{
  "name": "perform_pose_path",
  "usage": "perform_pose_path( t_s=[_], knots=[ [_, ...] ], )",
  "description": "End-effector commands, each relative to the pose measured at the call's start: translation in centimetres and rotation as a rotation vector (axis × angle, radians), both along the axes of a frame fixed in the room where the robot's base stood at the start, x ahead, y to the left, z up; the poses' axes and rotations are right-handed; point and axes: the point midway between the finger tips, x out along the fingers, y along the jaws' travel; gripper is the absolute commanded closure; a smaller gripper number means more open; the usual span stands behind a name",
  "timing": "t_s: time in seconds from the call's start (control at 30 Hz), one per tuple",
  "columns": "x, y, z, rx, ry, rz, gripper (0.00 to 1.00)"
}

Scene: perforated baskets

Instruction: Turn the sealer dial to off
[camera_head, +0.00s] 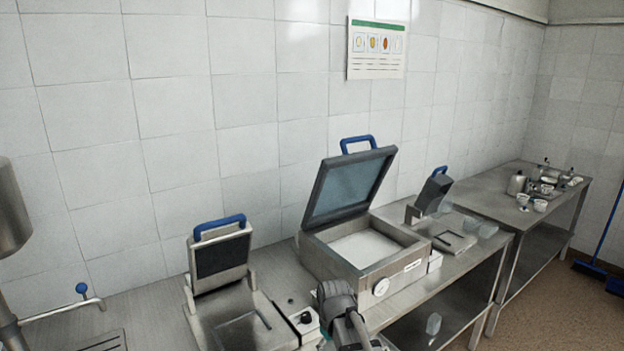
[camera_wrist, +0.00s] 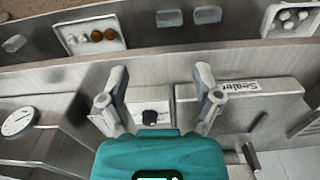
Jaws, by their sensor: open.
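The sealer, a steel machine with a raised lid and blue handle, stands on the counter in the head view (camera_head: 240,325). Its labelled side shows in the wrist view (camera_wrist: 250,103). A small white control box with a black dial (camera_head: 305,318) sits beside it. The dial also shows in the wrist view (camera_wrist: 152,118), between my gripper's fingers and below their tips in the picture. My gripper (camera_wrist: 161,75) is open and empty, its fingers spread to either side of the dial. I cannot tell whether they touch the box. The dial's marked setting is too small to read.
A larger steel machine with an open lid (camera_head: 365,245) and a round gauge (camera_head: 381,287) stands right of the sealer. A smaller blue-handled device (camera_head: 433,192) is beyond it. A tap (camera_head: 82,290) stands at left. Trays with small items (camera_wrist: 95,36) show in the wrist view.

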Motion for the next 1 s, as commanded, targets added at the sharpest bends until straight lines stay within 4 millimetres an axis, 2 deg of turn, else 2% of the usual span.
perform_pose_path(
  t_s=[0.03,0.3,0.43,0.6,1.0],
  knots=[
    [-1.1,-1.2,-1.0,0.0,0.0,-0.039,0.18],
    [-6.6,-8.1,-5.1,-0.001,0.001,-0.342,0.18],
    [-8.6,-10.3,-6.3,-0.001,0.001,-0.459,0.18],
    [-9.8,-11.7,-6.8,-0.002,0.0,-0.531,0.18],
    [-9.8,-11.8,-6.7,-0.002,0.0,-0.54,0.18]
  ],
)
